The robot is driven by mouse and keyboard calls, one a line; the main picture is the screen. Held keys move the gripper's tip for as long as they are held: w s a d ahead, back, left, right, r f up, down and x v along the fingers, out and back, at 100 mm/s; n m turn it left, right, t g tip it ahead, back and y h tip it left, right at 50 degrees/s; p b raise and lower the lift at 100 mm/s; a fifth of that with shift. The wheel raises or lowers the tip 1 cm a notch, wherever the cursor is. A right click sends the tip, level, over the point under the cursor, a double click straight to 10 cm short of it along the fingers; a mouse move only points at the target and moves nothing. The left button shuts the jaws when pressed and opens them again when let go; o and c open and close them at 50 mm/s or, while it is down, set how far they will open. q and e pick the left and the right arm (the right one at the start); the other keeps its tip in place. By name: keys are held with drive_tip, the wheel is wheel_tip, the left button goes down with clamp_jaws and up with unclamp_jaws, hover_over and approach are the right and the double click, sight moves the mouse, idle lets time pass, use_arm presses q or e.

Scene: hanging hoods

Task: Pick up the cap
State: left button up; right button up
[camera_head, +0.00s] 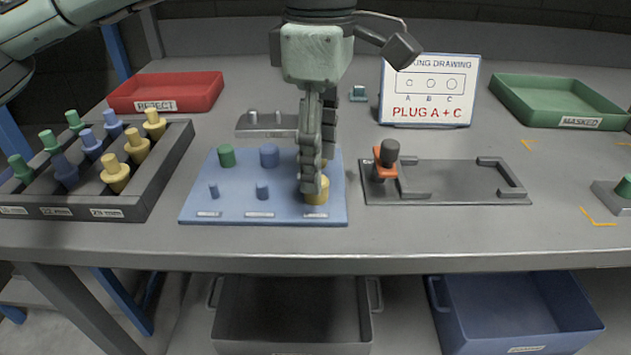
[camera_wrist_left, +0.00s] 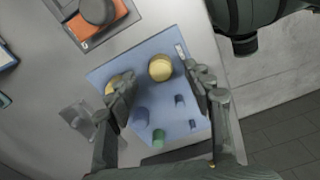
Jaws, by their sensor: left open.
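A blue board (camera_head: 235,205) lies on the workbench and holds several caps. A yellow cap (camera_head: 316,191) stands near its front right corner and is partly hidden behind my left gripper (camera_head: 317,168). In the left wrist view, this yellow cap (camera_wrist_left: 160,68) appears between the two spread fingers of the left gripper (camera_wrist_left: 159,82), which is open and empty. A second yellow cap (camera_wrist_left: 113,84) is partly covered by one finger. A green cap (camera_head: 226,156) and a blue cap (camera_head: 269,155) stand in the back row. Smaller blue pieces (camera_head: 262,190) stand in front. My right gripper is not in view.
A dark rack (camera_head: 150,182) of green, blue and yellow plugs stands left. A red tray (camera_head: 205,92) and a green tray (camera_head: 510,92) are at the back. A grey fixture (camera_head: 440,185) with an orange clamp (camera_head: 378,167) stands right of the board. A sign (camera_head: 430,90) stands behind.

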use_arm(q)
wheel_tip(320, 180, down, 3)
drive_tip(key=shift+r, duration=0.15)
drive_tip(key=c, duration=0.9)
drive_tip(key=shift+r, duration=0.1)
